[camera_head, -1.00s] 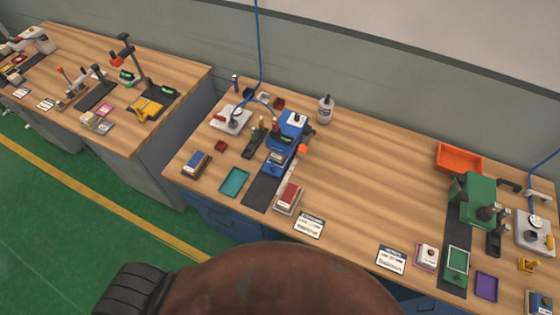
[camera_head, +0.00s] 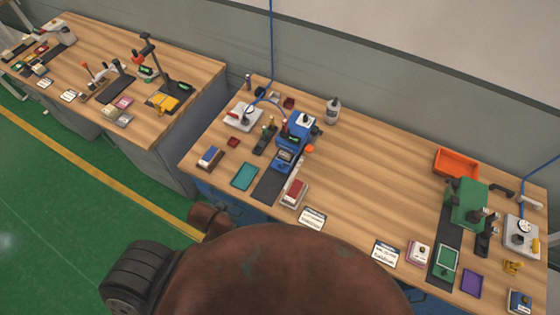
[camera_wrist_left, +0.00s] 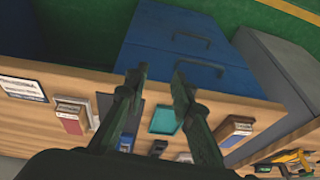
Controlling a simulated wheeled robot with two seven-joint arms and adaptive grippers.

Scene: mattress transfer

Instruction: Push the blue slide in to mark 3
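The blue device (camera_head: 296,138) stands on a dark mat (camera_head: 268,187) at the left of the near workbench, with a light-coloured strip running along its front right side. The slide and its mark numbers are too small to tell apart. In the left wrist view, my left gripper (camera_wrist_left: 161,75) has two dark fingers apart with nothing between them. They overlap the bench's front edge and the blue drawers (camera_wrist_left: 185,62) in that picture; no contact shows. My right gripper is not in view.
By the blue device are a teal tray (camera_head: 245,176), a red-topped stack (camera_head: 294,192), a blue-and-brown block (camera_head: 210,157) and a label card (camera_head: 312,218). A green device (camera_head: 466,204) and orange bin (camera_head: 457,162) stand at right. The middle of the bench is clear.

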